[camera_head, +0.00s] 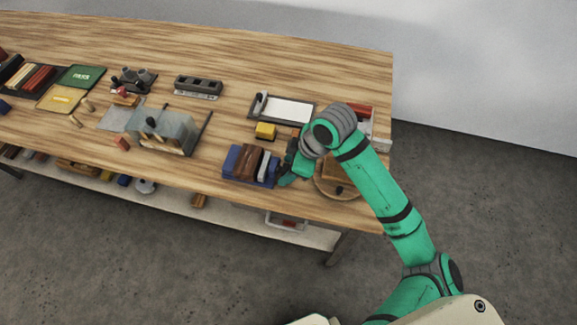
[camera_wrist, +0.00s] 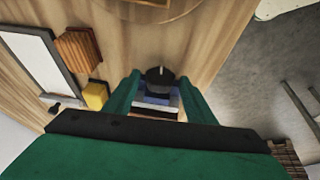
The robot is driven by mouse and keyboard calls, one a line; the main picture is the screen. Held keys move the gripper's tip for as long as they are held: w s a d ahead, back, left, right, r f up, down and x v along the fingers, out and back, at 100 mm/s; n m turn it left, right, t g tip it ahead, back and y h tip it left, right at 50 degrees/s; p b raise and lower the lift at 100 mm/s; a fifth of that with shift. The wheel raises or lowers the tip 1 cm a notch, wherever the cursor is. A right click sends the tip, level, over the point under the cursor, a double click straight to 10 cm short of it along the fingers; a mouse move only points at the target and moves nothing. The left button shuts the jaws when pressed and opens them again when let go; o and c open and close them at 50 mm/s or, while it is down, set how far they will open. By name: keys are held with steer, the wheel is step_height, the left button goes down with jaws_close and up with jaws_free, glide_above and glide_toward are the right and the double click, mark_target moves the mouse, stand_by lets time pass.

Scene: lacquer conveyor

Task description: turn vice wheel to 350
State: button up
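The vice (camera_head: 240,163) has a blue body with brown and grey blocks on it, near the front edge of the bench. My gripper (camera_head: 288,172) is at its right side and hides that side in the head view. In the wrist view, a dark round wheel or knob (camera_wrist: 160,76) with a pale mark sits between the fingers of my gripper (camera_wrist: 159,76). The fingers are apart, with small gaps seeming to show on both sides of the wheel. No scale reading is legible.
A yellow block (camera_head: 265,131) and a framed white panel (camera_head: 288,110) lie behind the vice. A round wooden disc (camera_head: 340,193) is close to the right of my gripper. A grey transparent box (camera_head: 172,130) stands to the left.

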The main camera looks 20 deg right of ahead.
steer(key=c, duration=0.8)
steer(key=shift+w, duration=0.1)
steer(key=g+y, duration=0.2)
steer(key=g, duration=0.1)
steer(key=shift+w+d+m, duration=0.2)
steer(key=shift+w+m, duration=0.1)
steer(key=shift+m, duration=0.1)
steer(key=shift+d+f+m+g+y, duration=0.1)
steer(key=shift+d+m+g+y, duration=0.2)
steer(key=shift+g+y, duration=0.45)
steer(key=shift+w+g+y, duration=0.15)
steer(key=shift+g+y, duration=0.2)
steer(key=shift+g, duration=0.4)
steer(key=shift+f, duration=0.1)
steer(key=o, duration=1.1)
steer(key=shift+c, duration=0.2)
